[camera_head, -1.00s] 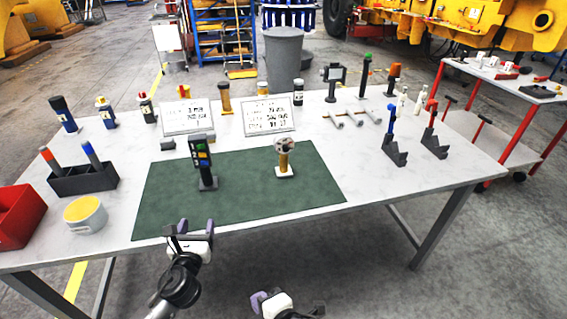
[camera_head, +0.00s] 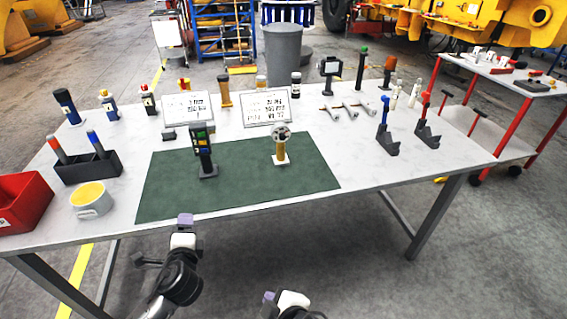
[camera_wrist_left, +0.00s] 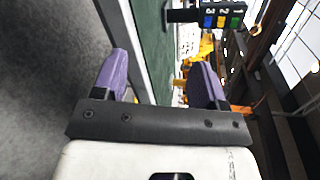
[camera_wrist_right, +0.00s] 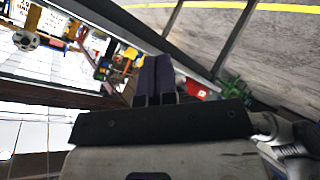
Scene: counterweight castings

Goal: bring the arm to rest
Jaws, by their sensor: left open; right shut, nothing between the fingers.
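My left gripper (camera_head: 186,220) hangs in the air just off the front edge of the table (camera_head: 370,195), left of its middle. In the left wrist view its two purple fingers (camera_wrist_left: 162,80) stand wide apart with nothing between them. My right gripper (camera_head: 290,299) is low at the bottom of the head view, in front of the table and clear of it. In the right wrist view its purple fingers (camera_wrist_right: 155,78) are pressed together and empty. Neither gripper touches anything.
A green mat (camera_head: 240,185) bears a dark keypad post (camera_head: 204,150) and a gold-stemmed post (camera_head: 281,147). A red bin (camera_head: 22,200), a yellow-topped tub (camera_head: 92,203) and a dark holder (camera_head: 88,167) stand at the left. Blue and red tools (camera_head: 385,125) stand at the right. The floor in front is free.

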